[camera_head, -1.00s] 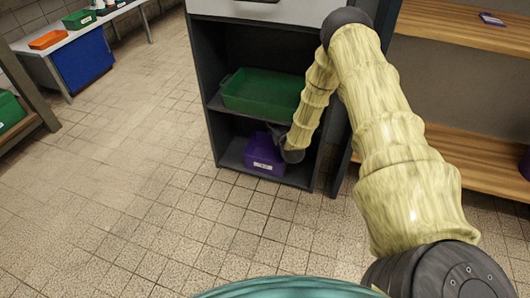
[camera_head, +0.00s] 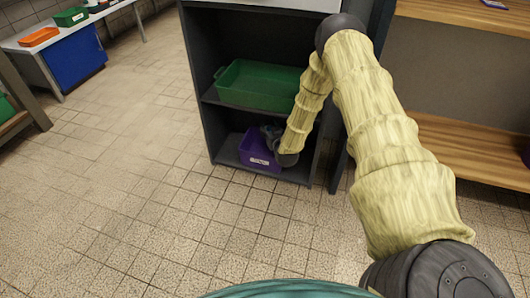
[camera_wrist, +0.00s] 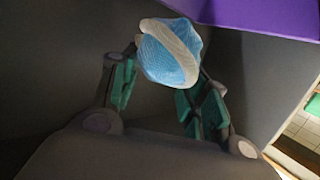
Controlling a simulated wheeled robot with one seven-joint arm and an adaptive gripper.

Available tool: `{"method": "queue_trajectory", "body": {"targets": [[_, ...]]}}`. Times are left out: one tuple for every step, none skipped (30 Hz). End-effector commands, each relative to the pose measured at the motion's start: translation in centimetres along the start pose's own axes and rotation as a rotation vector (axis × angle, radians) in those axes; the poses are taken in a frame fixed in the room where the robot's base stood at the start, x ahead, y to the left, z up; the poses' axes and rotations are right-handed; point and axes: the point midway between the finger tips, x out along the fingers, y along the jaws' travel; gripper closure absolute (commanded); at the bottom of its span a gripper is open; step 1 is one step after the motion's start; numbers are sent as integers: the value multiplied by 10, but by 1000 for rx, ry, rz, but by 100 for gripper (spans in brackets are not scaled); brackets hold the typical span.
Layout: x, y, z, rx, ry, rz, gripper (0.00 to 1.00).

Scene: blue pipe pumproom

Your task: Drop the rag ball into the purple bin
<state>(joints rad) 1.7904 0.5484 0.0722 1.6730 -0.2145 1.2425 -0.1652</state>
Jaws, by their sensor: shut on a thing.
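The purple bin (camera_head: 256,151) stands on the bottom shelf of the dark cabinet, with a white label on its front. Its purple wall also shows at the top right of the wrist view (camera_wrist: 270,14). The rag ball (camera_wrist: 168,52) is blue with a whitish band. My gripper (camera_wrist: 165,70) is shut on the rag ball, its green-padded fingers on either side of it. In the head view my gripper (camera_head: 270,133) is small and dark at the bin's top right, and the rag ball cannot be made out there. The ball appears beside the bin wall; its height over the bin is unclear.
A green tray (camera_head: 258,86) sits on the shelf above the purple bin, close over my gripper. The dark cabinet (camera_head: 200,100) closes in the sides. Wooden shelves (camera_head: 470,155) stand at the right. Tiled floor in front is clear.

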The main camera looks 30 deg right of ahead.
Motion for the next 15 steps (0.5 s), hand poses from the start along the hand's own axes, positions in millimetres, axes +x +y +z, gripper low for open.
{"method": "queue_trajectory", "body": {"targets": [[0, 0, 0, 0, 0, 0, 80], [0, 0, 0, 0, 0, 0, 51], [0, 0, 0, 0, 0, 0, 44], [0, 0, 0, 0, 0, 0, 39], [0, 0, 0, 0, 0, 0, 33], [0, 0, 0, 0, 0, 1, 30], [0, 0, 0, 0, 0, 1, 30], [0, 0, 0, 0, 0, 1, 30], [0, 0, 0, 0, 0, 1, 30], [0, 0, 0, 0, 0, 1, 30], [0, 0, 0, 0, 0, 1, 30], [0, 0, 0, 0, 0, 1, 30], [0, 0, 0, 0, 0, 1, 30], [0, 0, 0, 0, 0, 1, 30], [-1, 0, 0, 0, -1, 1, 30]]}}
